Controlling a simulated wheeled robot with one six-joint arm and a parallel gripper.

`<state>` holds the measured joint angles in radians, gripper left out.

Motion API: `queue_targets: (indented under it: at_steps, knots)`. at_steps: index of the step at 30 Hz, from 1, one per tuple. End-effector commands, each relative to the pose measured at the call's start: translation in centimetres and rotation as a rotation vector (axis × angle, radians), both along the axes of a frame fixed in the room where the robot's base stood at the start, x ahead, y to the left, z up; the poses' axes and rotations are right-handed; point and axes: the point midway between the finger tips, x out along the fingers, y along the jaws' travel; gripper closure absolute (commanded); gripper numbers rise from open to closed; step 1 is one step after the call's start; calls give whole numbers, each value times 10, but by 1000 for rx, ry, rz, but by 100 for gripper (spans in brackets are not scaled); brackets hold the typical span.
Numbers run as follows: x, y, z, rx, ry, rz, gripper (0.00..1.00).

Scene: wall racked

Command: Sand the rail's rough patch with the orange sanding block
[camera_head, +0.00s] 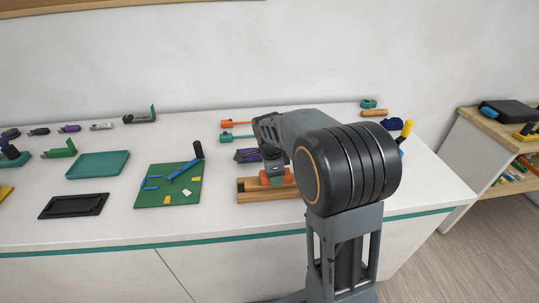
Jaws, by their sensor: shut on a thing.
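The wooden rail (249,194) lies near the front edge of the white bench, left of my arm. Its right part is hidden behind my arm. The orange sanding block (268,182) is at the top of the rail, under my gripper (274,172). My gripper points down and is shut on the block. The block looks low against the rail, but I cannot tell whether it touches. The rough patch cannot be made out.
Left of the rail is a green mat (180,194) with small parts and a black-handled tool. A black tray (73,206) and a teal tray (98,165) lie farther left. Orange and teal tools (237,124) lie behind. A shelf (480,124) stands right.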

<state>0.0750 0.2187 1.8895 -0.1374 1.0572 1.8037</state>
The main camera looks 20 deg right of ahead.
Motion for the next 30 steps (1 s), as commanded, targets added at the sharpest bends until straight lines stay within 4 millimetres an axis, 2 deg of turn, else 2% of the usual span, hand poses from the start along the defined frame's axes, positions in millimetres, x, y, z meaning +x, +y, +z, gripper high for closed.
queue_targets:
  at_steps: [3, 5, 7, 24, 30]
  knots:
    - [0, 8, 0, 0, 0, -4, 80]
    - [0, 8, 7, 0, 0, -6, 80]
    - [0, 7, 25, 0, -4, -7, 80]
    - [0, 7, 75, 1, -1, -7, 80]
    - [0, 6, 82, 0, 0, -8, 80]
